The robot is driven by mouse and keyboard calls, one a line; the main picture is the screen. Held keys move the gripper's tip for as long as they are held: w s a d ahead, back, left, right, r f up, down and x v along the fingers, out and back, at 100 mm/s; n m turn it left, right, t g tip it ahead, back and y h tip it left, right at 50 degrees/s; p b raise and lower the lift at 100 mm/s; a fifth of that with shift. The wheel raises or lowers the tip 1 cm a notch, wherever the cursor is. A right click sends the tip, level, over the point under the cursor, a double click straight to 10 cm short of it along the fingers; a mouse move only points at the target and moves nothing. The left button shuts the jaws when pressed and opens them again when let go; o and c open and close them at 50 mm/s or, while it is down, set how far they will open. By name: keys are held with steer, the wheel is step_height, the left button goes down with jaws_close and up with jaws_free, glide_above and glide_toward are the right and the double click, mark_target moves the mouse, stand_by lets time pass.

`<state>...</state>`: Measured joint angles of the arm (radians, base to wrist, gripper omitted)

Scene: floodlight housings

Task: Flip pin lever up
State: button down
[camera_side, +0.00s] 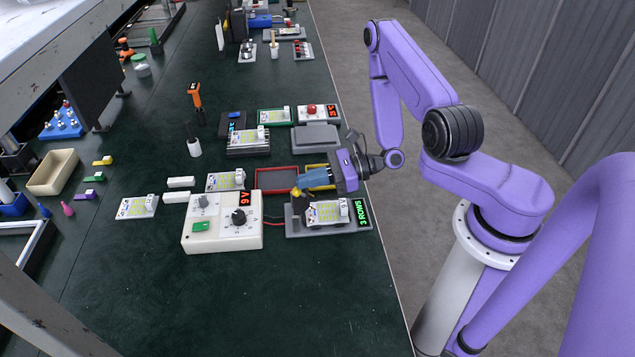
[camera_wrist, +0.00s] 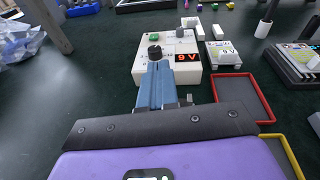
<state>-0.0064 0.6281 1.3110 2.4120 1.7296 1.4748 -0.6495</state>
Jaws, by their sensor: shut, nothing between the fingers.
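My gripper (camera_side: 297,190) is shut and empty, its blue fingers pointing left above the back edge of a grey fixture (camera_side: 350,229). The fixture holds a white LED board (camera_side: 328,213) and a green "3 ROWS" display (camera_side: 361,211). In the wrist view the shut fingers (camera_wrist: 156,66) point toward a black knob (camera_wrist: 154,52) on a cream power box (camera_wrist: 140,72); contact cannot be told. A small pale metal piece (camera_wrist: 188,99) shows right of the fingers. I cannot tell for sure which part is the pin lever; my gripper hides much of the fixture in the wrist view.
The cream box shows "9 V" (camera_wrist: 187,57), and a red wire (camera_side: 273,223) runs to the fixture. A red tray (camera_side: 257,180) and a yellow tray (camera_side: 316,166) lie behind the fixture. The front of the green bench (camera_side: 300,305) is clear.

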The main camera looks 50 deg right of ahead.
steer(key=shift+w+a+r, duration=0.3)
steer(key=shift+w+a, duration=0.35)
steer(key=shift+w, duration=0.05)
stand_by(1.0)
steer(key=s+d+r, duration=0.4)
steer(key=d+r, duration=0.1)
steer(key=r, duration=0.2)
steer(key=shift+r, duration=0.25)
steer(key=shift+d, duration=0.1)
stand_by(0.5)
